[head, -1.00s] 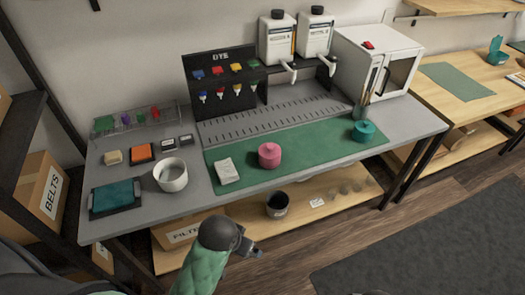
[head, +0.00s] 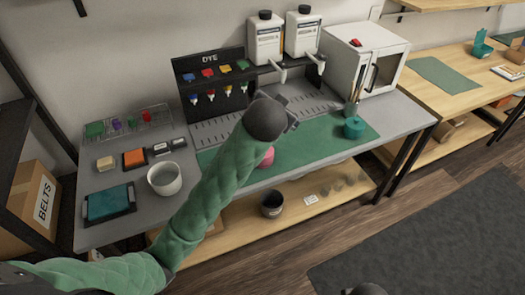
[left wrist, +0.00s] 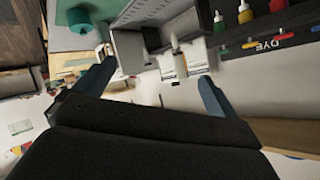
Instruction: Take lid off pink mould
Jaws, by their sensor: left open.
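The pink mould (head: 267,157) stands on the green mat (head: 310,150) on the grey bench. My left arm crosses in front of it in the head view, so only its right part shows, and its lid cannot be made out. My left gripper (head: 291,122) is in the air above the bench, up and to the right of the mould in the picture. In the left wrist view its two fingers (left wrist: 155,88) are apart with nothing between them. The mould is not seen in the left wrist view. My right gripper is not in view.
The dye rack (head: 210,82), white dispensers (head: 265,40) and a white cabinet (head: 362,58) line the back. A white bowl (head: 165,178) and teal tray (head: 108,203) are at left.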

